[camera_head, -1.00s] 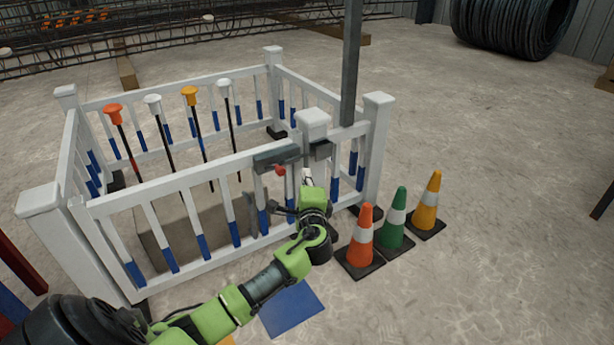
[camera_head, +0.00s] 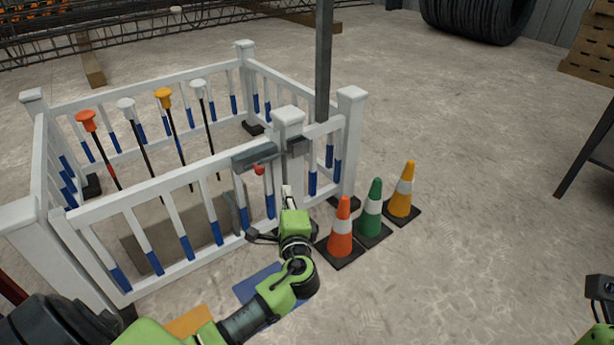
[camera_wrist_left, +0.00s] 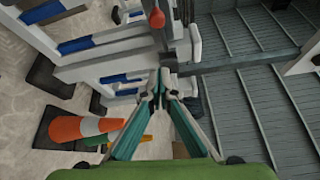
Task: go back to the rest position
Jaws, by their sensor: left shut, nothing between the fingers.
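My left arm comes in from the lower left in the head view. Its gripper (camera_head: 287,193) is just in front of the white fence (camera_head: 165,190), near the gate's grey latch (camera_head: 256,156) with its red knob (camera_head: 259,170). In the left wrist view the fingertips (camera_wrist_left: 161,70) meet with nothing between them, close to a red-tipped part (camera_wrist_left: 157,17) and white fence bars. Whether the fingers touch the fence cannot be told.
Orange (camera_head: 341,232), green (camera_head: 373,212) and yellow (camera_head: 403,192) cones stand right of my left gripper. Several coloured-handled rods stand inside the fence. A grey post (camera_head: 324,60) rises behind the gate. The floor right of the cones is open, with a dark table (camera_head: 592,150) beyond.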

